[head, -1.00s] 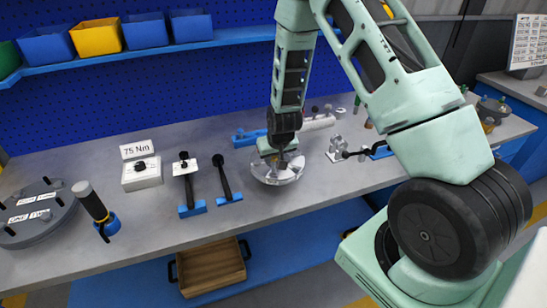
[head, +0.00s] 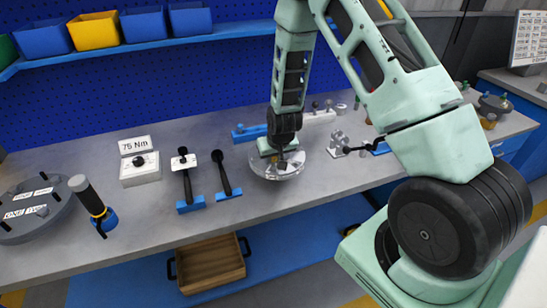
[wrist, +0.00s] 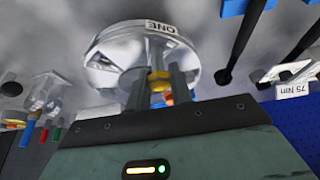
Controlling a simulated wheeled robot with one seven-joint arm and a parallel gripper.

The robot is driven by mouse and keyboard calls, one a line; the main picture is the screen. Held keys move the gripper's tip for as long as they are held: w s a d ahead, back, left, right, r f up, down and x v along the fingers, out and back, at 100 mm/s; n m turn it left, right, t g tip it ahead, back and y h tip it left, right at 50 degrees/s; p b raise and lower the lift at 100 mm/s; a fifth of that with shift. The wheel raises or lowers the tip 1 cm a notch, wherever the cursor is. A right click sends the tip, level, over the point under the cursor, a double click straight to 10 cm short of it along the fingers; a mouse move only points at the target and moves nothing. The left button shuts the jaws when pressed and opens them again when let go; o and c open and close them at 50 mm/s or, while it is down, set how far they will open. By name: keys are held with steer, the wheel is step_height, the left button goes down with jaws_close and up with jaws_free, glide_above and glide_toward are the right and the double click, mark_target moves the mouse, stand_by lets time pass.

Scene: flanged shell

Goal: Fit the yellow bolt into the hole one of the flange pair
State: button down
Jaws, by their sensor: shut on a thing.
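My gripper (head: 281,163) is over a silvery round flange (head: 265,173) on the bench. In the wrist view the gripper (wrist: 161,88) is shut on the yellow bolt (wrist: 158,77), which sits between its two grey fingers. The flange (wrist: 98,45) shows beyond the fingers, with a white "ONE" label (wrist: 161,27) on its rim. The fingers and bolt overlap the flange's near part, so the bolt's lower end and the hole are hidden. I cannot tell whether the bolt touches the flange.
Two black-handled tools (head: 187,180) in blue holders and a "75 Nm" block (head: 140,171) stand left. A dark labelled disc (head: 25,226) is at far left. Metal fittings (head: 338,143) stand close on the right. Bare bench lies in front of the flange.

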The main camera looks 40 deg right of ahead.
steer(key=shift+f+b, duration=0.75)
steer(key=shift+f, duration=0.2)
steer(key=c, duration=1.2)
jaws_free()
steer(key=shift+o, duration=0.2)
steer(key=b+v, duration=0.1)
steer(key=v, duration=1.6)
steer(key=shift+r, duration=0.25)
steer(key=shift+a, duration=0.15)
